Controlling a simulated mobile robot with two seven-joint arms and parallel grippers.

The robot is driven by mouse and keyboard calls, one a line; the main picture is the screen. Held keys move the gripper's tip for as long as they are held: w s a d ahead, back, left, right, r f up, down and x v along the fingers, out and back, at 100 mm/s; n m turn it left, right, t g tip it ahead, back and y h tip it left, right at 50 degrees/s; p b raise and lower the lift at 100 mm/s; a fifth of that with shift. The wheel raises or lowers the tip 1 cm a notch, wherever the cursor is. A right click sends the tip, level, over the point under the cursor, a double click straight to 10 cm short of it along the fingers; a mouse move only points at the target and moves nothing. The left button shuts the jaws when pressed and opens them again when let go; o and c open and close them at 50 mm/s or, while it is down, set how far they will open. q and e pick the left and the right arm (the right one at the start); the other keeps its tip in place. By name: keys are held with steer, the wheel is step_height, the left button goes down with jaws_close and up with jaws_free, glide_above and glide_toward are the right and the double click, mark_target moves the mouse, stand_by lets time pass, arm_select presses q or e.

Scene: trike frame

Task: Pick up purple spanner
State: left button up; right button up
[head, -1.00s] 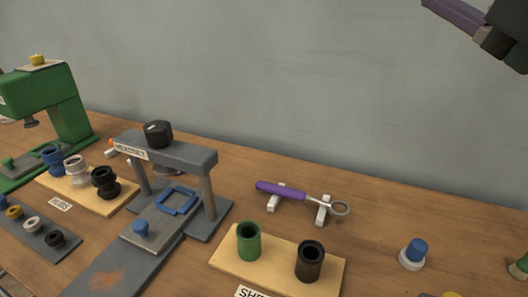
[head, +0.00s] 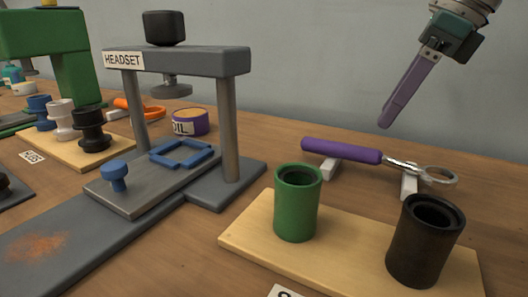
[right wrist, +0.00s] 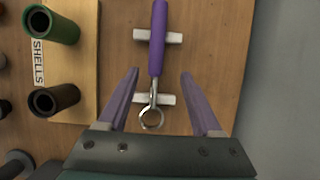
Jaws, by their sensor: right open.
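The purple spanner (head: 342,151) lies on two small white rests behind the shells board in the head view. It has a purple handle and a silver shaft ending in a ring at the right. In the right wrist view the spanner (right wrist: 157,45) runs up the middle, with its ring between the finger lines. My right gripper (head: 387,124) is above and behind the spanner, pointing down, apart from it. In the right wrist view my right gripper (right wrist: 160,73) is open with purple fingers either side of the shaft, empty. My left gripper is not in view.
A pale board (head: 258,237) holds a green shell (head: 297,205) and a black shell (head: 424,245) in front of the spanner. The grey headset press (head: 180,62) stands to the left. A grey wall is behind; the table around the rests is clear.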

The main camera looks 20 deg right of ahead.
mark_target(366, 148)
steer(key=x, duration=0.7)
steer(key=shift+s+a+f+b, duration=0.15)
steer(key=shift+s+a+b, duration=0.1)
steer(key=shift+s+b, duration=0.1)
jaws_close()
stand_by(1.0)
